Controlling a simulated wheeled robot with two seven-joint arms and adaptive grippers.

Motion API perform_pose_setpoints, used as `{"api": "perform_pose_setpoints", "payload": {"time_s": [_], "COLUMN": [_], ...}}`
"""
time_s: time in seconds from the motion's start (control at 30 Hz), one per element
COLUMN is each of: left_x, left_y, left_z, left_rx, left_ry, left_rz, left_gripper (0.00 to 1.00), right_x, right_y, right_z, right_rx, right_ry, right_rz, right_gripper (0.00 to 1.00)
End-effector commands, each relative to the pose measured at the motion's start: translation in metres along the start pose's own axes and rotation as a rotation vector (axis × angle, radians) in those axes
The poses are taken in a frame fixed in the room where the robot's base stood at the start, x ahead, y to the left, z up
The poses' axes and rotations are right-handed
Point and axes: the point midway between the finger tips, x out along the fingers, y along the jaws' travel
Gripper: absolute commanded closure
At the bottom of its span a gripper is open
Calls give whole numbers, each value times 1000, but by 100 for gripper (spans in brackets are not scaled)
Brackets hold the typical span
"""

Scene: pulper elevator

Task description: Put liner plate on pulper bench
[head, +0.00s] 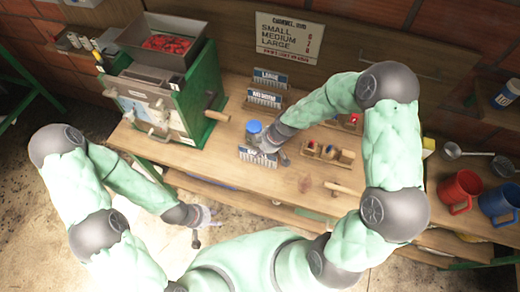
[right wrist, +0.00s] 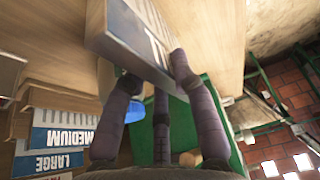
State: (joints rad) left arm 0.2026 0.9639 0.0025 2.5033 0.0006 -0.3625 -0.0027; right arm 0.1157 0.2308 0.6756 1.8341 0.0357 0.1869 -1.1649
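A liner plate with a blue-and-white label (head: 257,157) is near the front of the wooden pulper bench (head: 300,185). In the right wrist view the plate (right wrist: 135,40) lies between the fingertips of my right gripper (right wrist: 152,75), which look closed on its end. Whether its underside touches the bench I cannot tell. My right gripper (head: 272,143) partly hides it in the head view. Two more labelled plates, LARGE (head: 270,78) and MEDIUM (head: 264,98), stand behind on the bench. My left gripper (head: 203,222) hangs low in front of the bench, apart from everything; its fingers are too small to read.
The green pulper (head: 165,95) with red cherries in its hopper stands at the left, its wooden handle (head: 215,115) jutting right. A blue-topped item (head: 254,127) is close behind the plate. A small wooden tray (head: 328,153), red mug (head: 459,190) and blue mug (head: 499,203) are to the right.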

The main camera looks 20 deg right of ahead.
Motion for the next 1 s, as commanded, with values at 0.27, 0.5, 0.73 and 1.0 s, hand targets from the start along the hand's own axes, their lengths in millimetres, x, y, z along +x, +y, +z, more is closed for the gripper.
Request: {"api": "perform_pose_setpoints", "payload": {"time_s": [0.27,0.5,0.73,1.0], "left_x": [-1,-5,-5,-7], "left_y": [0,2,2,2], "left_z": [0,0,0,0], "left_rx": [0,0,0,0], "left_ry": [0,0,0,0], "left_rz": [0,0,0,0], "left_gripper": [60,60,60,60], "right_x": [0,-5,-43,-95], "right_y": [0,0,1,0], "right_z": [0,-2,-2,-1], "right_rx": [0,0,1,1], "right_ry": [-1,0,2,1], "right_rz": [-1,0,4,2], "right_gripper": [52,52,52,52]}}
